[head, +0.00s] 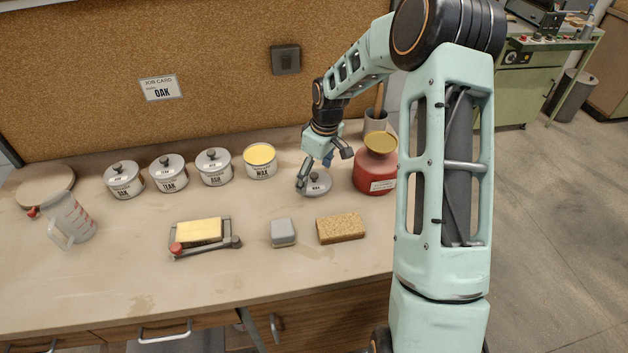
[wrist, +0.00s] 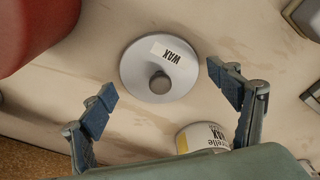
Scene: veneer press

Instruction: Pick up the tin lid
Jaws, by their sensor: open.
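The tin lid (head: 317,185) is a round grey metal disc with a dark knob and a WAX label. My gripper (head: 323,180) is open and empty above the lid. In the wrist view its two blue-padded fingers (wrist: 162,82) stand apart, one to each side of the lid's knob, with no visible contact. The open WAX tin (head: 260,163), with yellow contents, stands to the left of the lid; its edge shows in the wrist view (wrist: 203,137).
The red container (head: 375,175) with a yellow top stands close right of the lid. Lidded tins (head: 168,174) stand further left. A sponge block (head: 341,228), a grey block (head: 283,231) and a tray with a yellow block (head: 200,231) lie nearer the front.

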